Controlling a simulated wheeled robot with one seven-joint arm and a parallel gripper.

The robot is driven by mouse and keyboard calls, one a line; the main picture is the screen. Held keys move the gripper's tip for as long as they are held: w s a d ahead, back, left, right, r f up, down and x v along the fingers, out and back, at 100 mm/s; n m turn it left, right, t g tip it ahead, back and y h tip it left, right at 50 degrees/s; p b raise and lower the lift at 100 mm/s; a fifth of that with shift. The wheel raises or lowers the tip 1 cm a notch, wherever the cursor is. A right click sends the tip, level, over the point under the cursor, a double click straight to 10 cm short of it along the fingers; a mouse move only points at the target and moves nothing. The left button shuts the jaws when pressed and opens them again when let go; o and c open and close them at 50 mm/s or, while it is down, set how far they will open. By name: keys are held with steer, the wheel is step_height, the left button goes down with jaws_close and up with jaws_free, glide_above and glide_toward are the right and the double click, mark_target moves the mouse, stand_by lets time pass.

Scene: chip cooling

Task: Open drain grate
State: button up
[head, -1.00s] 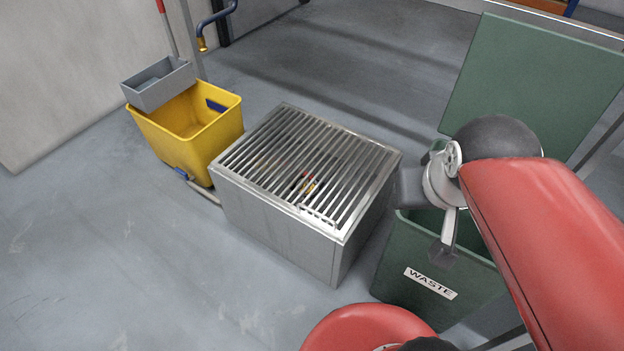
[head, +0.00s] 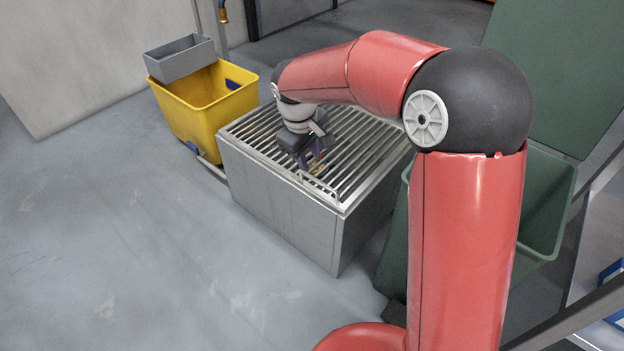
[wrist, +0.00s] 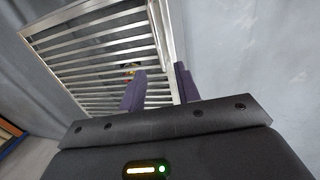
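The drain grate (head: 362,150) of parallel metal bars lies flat on top of the metal drain box (head: 285,222). It also shows in the wrist view (wrist: 95,48), where its frame runs past my fingers. A thin handle (head: 318,190) seems to stand at the grate's front edge. My gripper (head: 320,158) is above the front part of the grate, close to the handle. In the wrist view its two purple fingers (wrist: 160,78) stand apart with nothing clearly held. Whether they touch the grate or handle I cannot tell. Small red and yellow bits (wrist: 130,68) show below the bars.
A yellow bucket (head: 195,115) with a grey tray (head: 180,58) on it stands left of the box, joined by a pipe. A green waste bin (head: 545,195) with a raised lid stands right. Metal framing is at the lower right. The floor in front is clear.

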mark_target(314, 178)
steer(key=f, duration=0.2)
steer(key=f+b, duration=0.1)
steer(key=f, duration=0.2)
steer(key=w+d+f, duration=0.1)
steer(key=f, duration=0.1)
steer(key=shift+f, duration=0.15)
jaws_close()
